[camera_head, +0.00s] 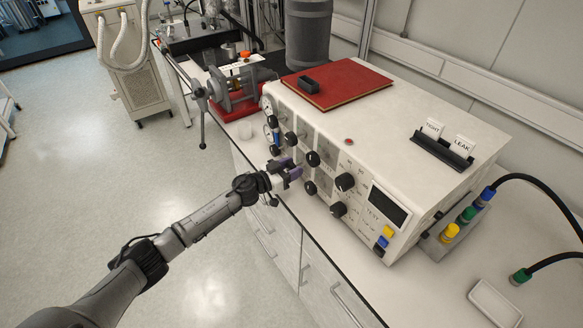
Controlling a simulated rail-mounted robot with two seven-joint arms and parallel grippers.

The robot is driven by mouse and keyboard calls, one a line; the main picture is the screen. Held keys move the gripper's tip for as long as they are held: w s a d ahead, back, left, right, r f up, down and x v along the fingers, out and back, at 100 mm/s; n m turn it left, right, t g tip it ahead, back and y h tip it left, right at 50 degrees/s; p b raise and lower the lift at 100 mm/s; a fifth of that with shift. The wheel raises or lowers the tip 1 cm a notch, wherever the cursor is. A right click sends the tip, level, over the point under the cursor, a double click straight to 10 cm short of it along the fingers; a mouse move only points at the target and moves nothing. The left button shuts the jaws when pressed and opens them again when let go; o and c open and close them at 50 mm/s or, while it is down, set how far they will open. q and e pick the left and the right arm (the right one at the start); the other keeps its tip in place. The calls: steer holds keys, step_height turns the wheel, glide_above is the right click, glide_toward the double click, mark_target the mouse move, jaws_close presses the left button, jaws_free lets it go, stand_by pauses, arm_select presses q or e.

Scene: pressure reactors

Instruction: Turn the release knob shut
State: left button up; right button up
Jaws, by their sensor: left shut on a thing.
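A pale instrument box (400,130) stands on the bench, its front panel carrying several black knobs, such as a larger one (345,182) and smaller ones (312,158). My left gripper (291,168) reaches in from the left to the lower left part of this panel. Its purple-tipped fingers are shut on a knob that they mostly hide. I cannot read the label there, so I cannot tell from lettering which knob is the release knob. My right gripper is out of view.
A red book (350,82) and a card holder (443,151) with TIGHT and LEAK cards lie on the box. A red-based clamp device (232,95) stands left of it. Coloured hose fittings (466,215) and a white tray (495,303) are at right.

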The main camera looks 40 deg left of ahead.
arm_select(q)
steer(key=m+p, duration=0.1)
steer(key=m, duration=0.1)
steer(key=shift+r+m, duration=0.1)
steer(key=shift+m, duration=0.3)
steer(key=m, duration=0.2)
steer(key=shift+m+p, duration=0.3)
steer(key=m, duration=0.2)
steer(key=shift+m, duration=0.4)
steer(key=m, duration=0.2)
steer(key=shift+m, duration=0.4)
steer(key=m, duration=0.3)
steer(key=shift+m, duration=0.3)
steer(key=m+b, duration=0.1)
steer(key=m, duration=0.1)
steer(key=shift+m, duration=0.4)
steer(key=m+b, duration=0.1)
steer(key=m, duration=0.4)
steer(key=shift+f+b, duration=0.2)
steer(key=shift+b, duration=0.1)
steer(key=shift+m, duration=0.7)
